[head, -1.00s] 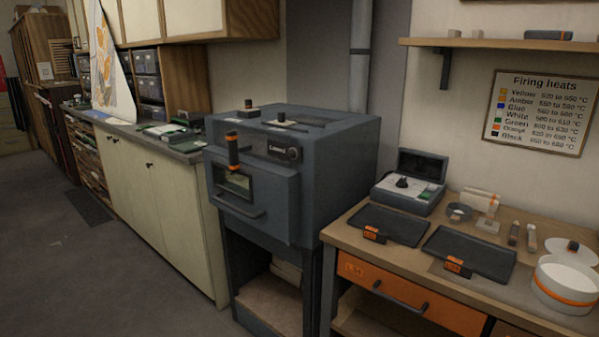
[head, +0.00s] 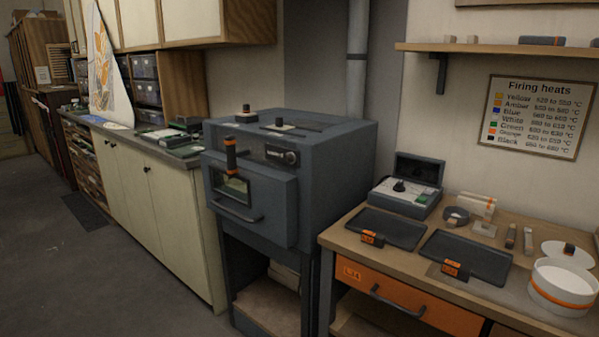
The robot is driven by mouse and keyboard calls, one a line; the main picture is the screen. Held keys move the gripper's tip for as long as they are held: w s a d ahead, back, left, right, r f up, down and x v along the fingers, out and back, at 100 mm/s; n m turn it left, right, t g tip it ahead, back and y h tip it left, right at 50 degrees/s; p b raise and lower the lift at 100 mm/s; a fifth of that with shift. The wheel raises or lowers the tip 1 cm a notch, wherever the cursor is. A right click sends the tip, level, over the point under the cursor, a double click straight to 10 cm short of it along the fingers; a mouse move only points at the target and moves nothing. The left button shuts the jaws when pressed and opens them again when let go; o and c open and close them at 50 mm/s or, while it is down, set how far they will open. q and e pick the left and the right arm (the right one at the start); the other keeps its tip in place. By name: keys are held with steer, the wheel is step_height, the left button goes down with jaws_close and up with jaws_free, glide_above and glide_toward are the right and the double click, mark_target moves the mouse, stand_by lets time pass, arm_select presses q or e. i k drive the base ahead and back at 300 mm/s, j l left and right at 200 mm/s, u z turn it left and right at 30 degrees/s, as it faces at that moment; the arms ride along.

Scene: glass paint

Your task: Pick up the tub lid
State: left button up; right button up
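The tub lid (head: 557,253) is a flat white disc with a dark knob that has an orange base. It lies on the wooden bench at the far right, behind the tub. The white tub (head: 563,287) with an orange band stands in front of it near the bench's right end, and its rim partly overlaps the lid's near edge in the picture. Neither of my grippers is in the head view.
The wooden bench (head: 341,237) carries two dark trays (head: 391,228) (head: 480,262), a grey control box (head: 408,194) and several small blocks. A grey kiln (head: 318,165) stands left of it. A wall shelf (head: 480,50) hangs above. The floor (head: 110,270) at left is clear.

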mark_target(570, 252)
steer(key=z, duration=1.5)
